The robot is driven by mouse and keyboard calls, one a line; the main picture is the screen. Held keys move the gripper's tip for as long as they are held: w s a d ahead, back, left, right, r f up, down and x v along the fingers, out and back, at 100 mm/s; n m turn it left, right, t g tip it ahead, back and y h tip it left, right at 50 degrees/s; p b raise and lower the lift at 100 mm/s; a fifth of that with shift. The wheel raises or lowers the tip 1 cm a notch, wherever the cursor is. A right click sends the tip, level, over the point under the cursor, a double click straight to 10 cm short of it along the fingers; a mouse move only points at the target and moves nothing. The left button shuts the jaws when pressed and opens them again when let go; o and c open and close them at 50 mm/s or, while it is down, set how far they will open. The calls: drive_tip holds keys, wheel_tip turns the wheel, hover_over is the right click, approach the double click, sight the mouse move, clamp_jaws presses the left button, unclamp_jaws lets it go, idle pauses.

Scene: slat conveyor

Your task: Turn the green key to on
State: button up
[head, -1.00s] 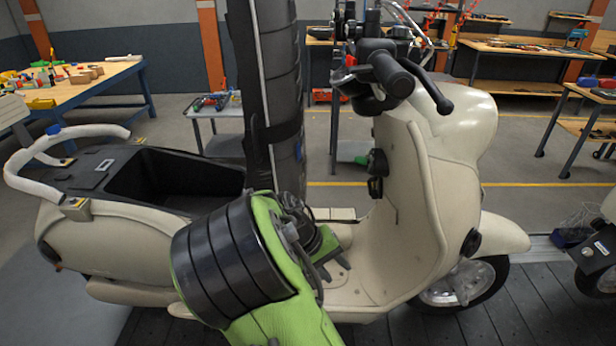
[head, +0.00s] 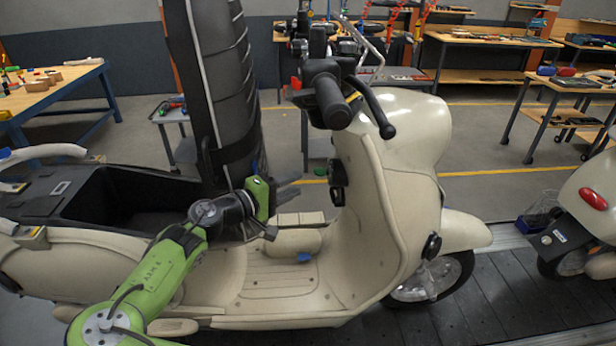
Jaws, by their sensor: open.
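The cream scooter (head: 400,190) stands side-on in the head view, its handlebars high and its front wheel at the right. A small black fitting (head: 338,173) sits on the inner face of its front shield. I cannot clearly make out the green key or which way it is turned; the fitting is too small to read. My gripper (head: 287,187) is above the scooter's footboard, its dark fingers pointing right toward the fitting. It is open, with nothing seen between the fingers, and a short gap separates it from the fitting.
The black handlebar grip (head: 332,103) and brake lever hang above the fitting. A small blue object (head: 304,257) lies on the footboard. A tall black padded column (head: 220,90) stands behind my arm. Another scooter (head: 595,200) stands at the right on the dark slat conveyor (head: 500,290).

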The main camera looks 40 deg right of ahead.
sight(316, 175)
drive_tip(key=d, duration=0.7)
drive_tip(key=shift+s+f, duration=0.25)
drive_tip(key=shift+f, duration=0.05)
clamp_jaws()
drive_tip(key=c, duration=0.7)
unclamp_jaws()
drive_tip(key=shift+f, duration=0.15)
clamp_jaws()
